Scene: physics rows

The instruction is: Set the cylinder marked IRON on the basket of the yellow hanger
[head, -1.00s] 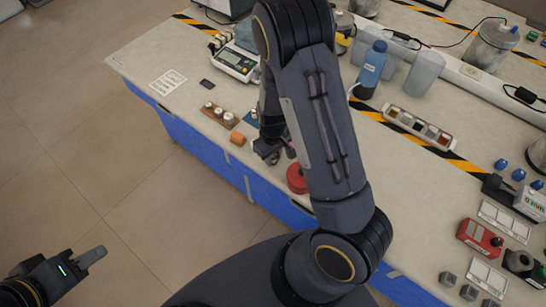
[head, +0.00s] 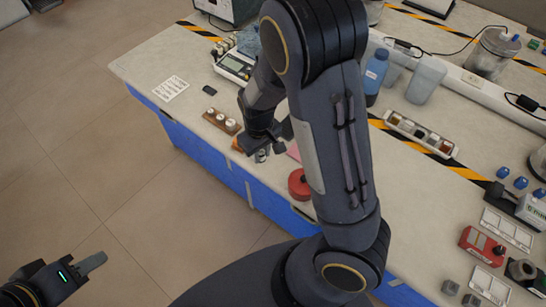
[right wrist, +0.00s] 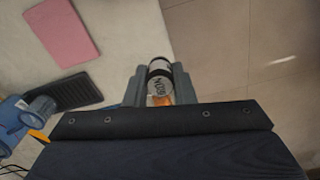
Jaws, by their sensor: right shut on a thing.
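My right gripper (head: 264,146) is shut on a small cylinder (head: 261,156) at the front edge of the bench. In the right wrist view the cylinder (right wrist: 160,74) sits between the two fingers, with a dark band and a pale label that seems to read IRON.
On the bench (head: 190,103) are a wooden rack with white-topped pieces (head: 221,121), a scale (head: 236,65), a red round object (head: 299,184), a blue bottle (head: 375,72) and a compartment tray (head: 420,134). A pink pad (right wrist: 62,30) lies near the right gripper.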

